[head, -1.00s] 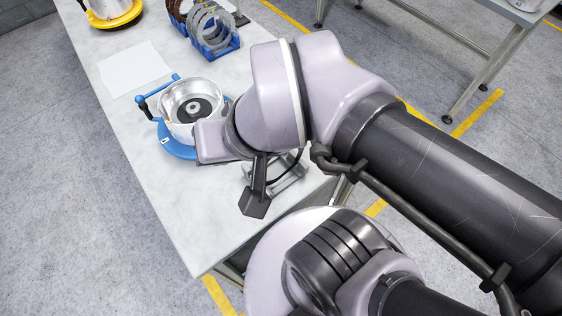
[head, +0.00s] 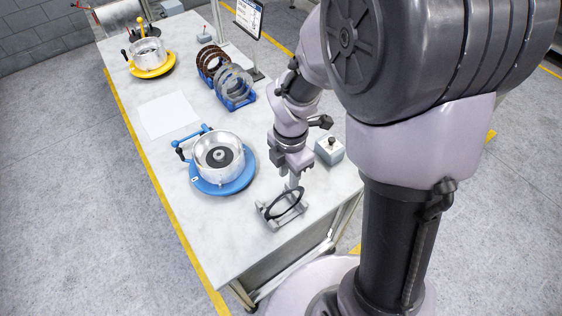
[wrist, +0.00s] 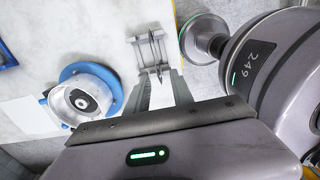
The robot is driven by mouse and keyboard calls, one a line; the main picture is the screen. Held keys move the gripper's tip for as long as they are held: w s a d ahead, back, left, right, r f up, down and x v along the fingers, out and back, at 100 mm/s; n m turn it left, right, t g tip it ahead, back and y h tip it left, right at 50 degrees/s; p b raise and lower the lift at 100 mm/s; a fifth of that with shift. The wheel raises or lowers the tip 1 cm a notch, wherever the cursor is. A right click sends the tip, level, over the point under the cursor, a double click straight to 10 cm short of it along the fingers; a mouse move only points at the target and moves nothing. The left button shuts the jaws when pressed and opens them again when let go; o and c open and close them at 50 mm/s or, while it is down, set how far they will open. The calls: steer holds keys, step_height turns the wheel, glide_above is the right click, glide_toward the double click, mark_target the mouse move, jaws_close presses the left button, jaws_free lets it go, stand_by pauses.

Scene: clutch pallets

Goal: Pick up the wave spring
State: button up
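A thin dark ring, which I take to be the wave spring (head: 302,191), leans in a grey metal stand (head: 267,222) near the front end of the table. In the wrist view the ring (wrist: 152,48) shows nearly edge-on in the stand (wrist: 138,66). My gripper (head: 293,183) points down just above and behind the stand in the head view. In the wrist view its two fingers (wrist: 161,76) are apart, with nothing visible between them, and the stand lies just beyond the tips. I cannot tell whether a finger touches the ring.
A blue-based metal housing (head: 224,184) stands left of the stand, with a blue handled fixture beside it. A small grey box with a black knob (head: 329,150) is to the right. A blue rack of rings (head: 236,98) and a yellow-based housing (head: 152,68) are farther back. A white sheet (head: 168,115) lies flat.

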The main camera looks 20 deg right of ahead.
mark_target(285, 194)
steer(key=f+b, duration=0.1)
steer(key=f, duration=0.3)
steer(key=f+b, duration=0.1)
steer(key=f, duration=0.4)
steer(key=w+f+b, duration=0.1)
steer(key=f, duration=0.3)
steer(key=shift+a+f, duration=0.25)
steer(key=shift+f, duration=0.1)
steer(key=shift+r, duration=0.1)
jaws_close()
stand_by(0.3)
